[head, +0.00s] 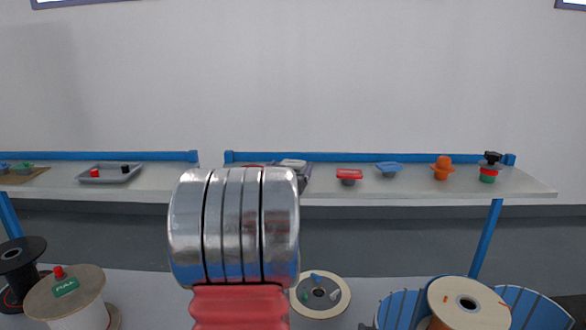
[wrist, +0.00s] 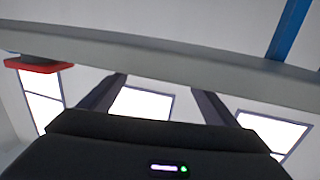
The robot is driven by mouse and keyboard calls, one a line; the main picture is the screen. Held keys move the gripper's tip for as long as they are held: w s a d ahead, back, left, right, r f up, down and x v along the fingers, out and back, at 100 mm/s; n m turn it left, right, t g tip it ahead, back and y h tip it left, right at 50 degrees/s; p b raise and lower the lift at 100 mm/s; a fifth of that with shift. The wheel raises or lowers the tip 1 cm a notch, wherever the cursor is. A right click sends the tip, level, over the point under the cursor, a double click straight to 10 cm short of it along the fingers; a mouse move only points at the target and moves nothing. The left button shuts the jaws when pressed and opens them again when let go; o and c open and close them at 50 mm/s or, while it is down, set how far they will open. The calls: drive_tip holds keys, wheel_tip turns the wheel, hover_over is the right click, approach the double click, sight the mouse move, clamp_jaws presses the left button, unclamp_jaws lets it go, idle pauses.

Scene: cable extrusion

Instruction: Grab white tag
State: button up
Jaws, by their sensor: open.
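I cannot make out a white tag for certain. In the head view, a small pale piece (head: 334,295) lies on the flat face of a round reel (head: 312,309), next to a bluish piece. A whitish shape (head: 293,163) with dark parts shows at the shelf, partly hidden behind my arm; I cannot tell if it is a tag or part of my gripper. In the wrist view my gripper (wrist: 160,84) has its two dark fingers apart, with nothing between them. A pale shelf edge runs just beyond the fingertips.
The long shelf (head: 420,188) holds a red piece (head: 349,174), a blue piece (head: 389,168), an orange piece (head: 443,167) and a stacked item (head: 490,167). A grey tray (head: 110,173) sits left. Cable spools (head: 466,305) stand below. A red object (wrist: 32,65) shows left in the wrist view.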

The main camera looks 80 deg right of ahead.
sight(293, 162)
drive_tip(key=shift+d, duration=0.2)
drive_tip(key=shift+w+d+f, duration=0.1)
drive_tip(key=shift+d+f, duration=0.05)
drive_tip(key=shift+d, duration=1.1)
drive_tip(key=shift+d+f, duration=0.15)
drive_tip(key=shift+d, duration=1.1)
drive_tip(key=shift+c, duration=0.5)
drive_tip(key=c, duration=1)
drive_tip(key=shift+r, duration=0.1)
wheel_tip(293, 162, up, 10)
drive_tip(key=shift+f, duration=0.1)
